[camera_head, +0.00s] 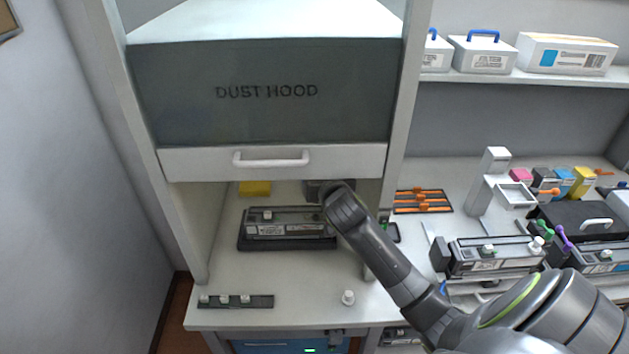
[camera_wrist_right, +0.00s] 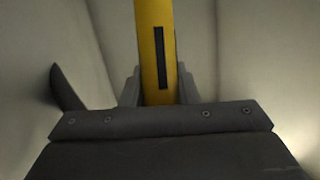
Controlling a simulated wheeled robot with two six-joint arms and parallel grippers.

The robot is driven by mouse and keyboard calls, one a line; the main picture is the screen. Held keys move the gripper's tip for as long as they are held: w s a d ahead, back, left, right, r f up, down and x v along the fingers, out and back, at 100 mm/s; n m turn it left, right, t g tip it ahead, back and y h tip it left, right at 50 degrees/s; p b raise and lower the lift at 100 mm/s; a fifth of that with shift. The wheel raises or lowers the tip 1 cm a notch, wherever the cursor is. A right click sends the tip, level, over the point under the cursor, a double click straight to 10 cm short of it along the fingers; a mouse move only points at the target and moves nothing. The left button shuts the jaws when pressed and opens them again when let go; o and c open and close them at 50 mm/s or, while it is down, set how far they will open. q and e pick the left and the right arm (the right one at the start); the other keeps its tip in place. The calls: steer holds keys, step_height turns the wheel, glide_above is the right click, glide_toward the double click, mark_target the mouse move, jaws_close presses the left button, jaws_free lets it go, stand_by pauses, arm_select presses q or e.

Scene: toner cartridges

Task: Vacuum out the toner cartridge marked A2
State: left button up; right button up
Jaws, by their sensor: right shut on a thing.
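A dark toner cartridge (camera_head: 300,217) lies in a black cradle (camera_head: 290,243) on the bench under the dust hood. Its labels are too small to read, and a white knob shows on its top left. My right arm reaches in under the hood's front, just behind and right of the cartridge. In the right wrist view my right gripper (camera_wrist_right: 158,88) is shut on a yellow bar-shaped thing (camera_wrist_right: 151,55) with a dark slot. In the head view the gripper (camera_head: 326,188) is mostly hidden by my wrist. My left gripper is not in view.
The hood's sash (camera_head: 270,163) hangs above the cartridge. A yellow block (camera_head: 255,188) lies at the back left. More cartridges (camera_head: 492,257) and tools crowd the right bench.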

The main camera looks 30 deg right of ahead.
steer(key=shift+w+d+f, duration=0.1)
steer(key=shift+d, duration=0.05)
step_height(320, 180, down, 4)
steer(key=b, duration=0.5)
steer(key=shift+f, duration=0.25)
steer(key=shift+f, duration=0.2)
steer(key=shift+f, duration=0.2)
stand_by(2.1)
step_height(320, 180, up, 5)
steer(key=p, duration=0.5)
steer(key=shift+r, duration=0.1)
